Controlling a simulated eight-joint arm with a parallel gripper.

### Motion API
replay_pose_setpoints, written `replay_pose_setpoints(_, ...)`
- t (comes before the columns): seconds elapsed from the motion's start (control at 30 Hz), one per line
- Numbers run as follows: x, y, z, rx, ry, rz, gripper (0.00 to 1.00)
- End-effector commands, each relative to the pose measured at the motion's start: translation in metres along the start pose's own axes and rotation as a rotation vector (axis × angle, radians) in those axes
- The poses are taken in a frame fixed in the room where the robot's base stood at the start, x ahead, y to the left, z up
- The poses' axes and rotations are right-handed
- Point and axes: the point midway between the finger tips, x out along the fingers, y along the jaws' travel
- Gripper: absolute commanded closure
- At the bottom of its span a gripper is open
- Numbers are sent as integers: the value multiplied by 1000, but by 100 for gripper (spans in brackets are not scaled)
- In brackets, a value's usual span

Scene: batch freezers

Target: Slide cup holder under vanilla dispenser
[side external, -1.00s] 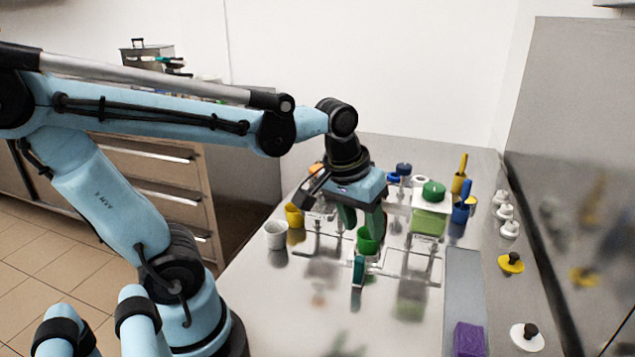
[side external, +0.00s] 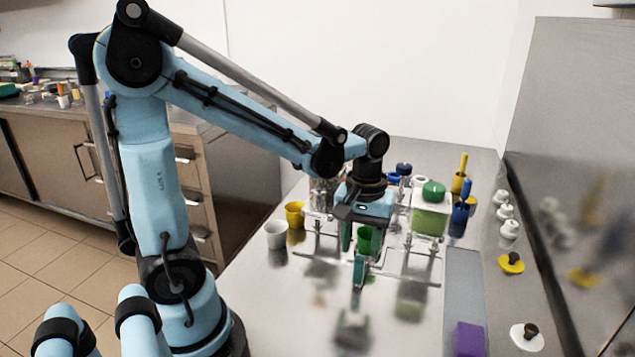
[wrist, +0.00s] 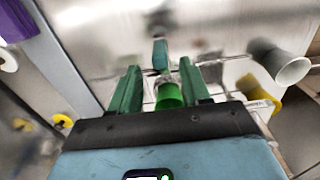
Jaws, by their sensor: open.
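A green cup (side external: 364,239) sits in the cup holder, and in the wrist view it (wrist: 169,97) shows between my green fingers. The holder's upright teal handle (side external: 359,271) is on its near side; the wrist view shows it (wrist: 160,54) just beyond my fingertips. My gripper (side external: 362,243) is open and pointing down over the cup, partly hiding it. Whether a finger touches the cup or handle I cannot tell. A dispenser with a green lid and green contents (side external: 430,210) stands to the right. Another clear dispenser (side external: 322,192) is partly hidden behind my gripper; I cannot tell which is vanilla.
A white cup (side external: 276,235) and a yellow cup (side external: 294,215) stand on the left. Blue (side external: 461,212) and yellow (side external: 459,180) containers stand behind right. A purple block (side external: 469,339) lies at front right. The steel counter (side external: 300,315) in front is clear.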

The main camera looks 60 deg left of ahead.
Motion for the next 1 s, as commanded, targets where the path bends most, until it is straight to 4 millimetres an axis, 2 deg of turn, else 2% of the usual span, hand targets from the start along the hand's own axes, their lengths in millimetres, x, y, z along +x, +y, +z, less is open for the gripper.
replay_pose_setpoints(0.2, 29, 0, 0, 1, 0, 0, 53)
replay_pose_setpoints(0.43, 51, 0, 0, 1, 1, 0, 53)
replay_pose_setpoints(0.6, 59, 0, 0, 1, 1, 0, 53)
replay_pose_setpoints(0.9, 60, 0, 0, 1, 1, 0, 53)
replay_pose_setpoints(0.93, 60, 0, 0, 1, 1, 0, 55)
replay_pose_setpoints(1.0, 60, 0, 0, 1, 1, 0, 65)
